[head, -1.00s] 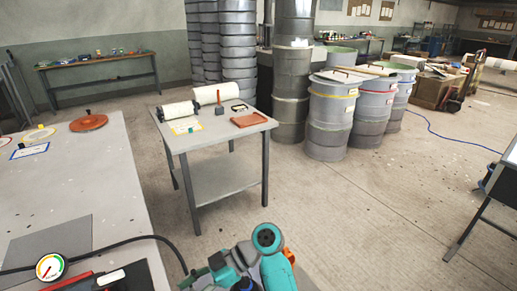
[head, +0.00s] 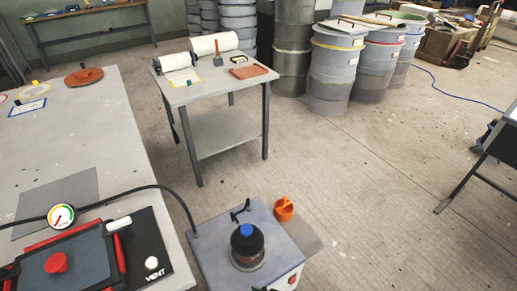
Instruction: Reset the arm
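My arm and my gripper are not in view at this moment, so I cannot see the gripper's fingers or whether it holds anything. A grey boxy unit (head: 207,245) with a black, blue-capped cylinder (head: 248,245) and a red switch stands at the bottom middle. An orange cup-like piece (head: 284,208) is beside it.
A grey worktable (head: 125,150) fills the left, with a red-framed press-like device (head: 60,262), a gauge (head: 61,216) and a dark hose. A small table (head: 205,92) with rolls stands mid-scene. Drums (head: 332,68) are behind. The floor (head: 370,170) at centre right is clear.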

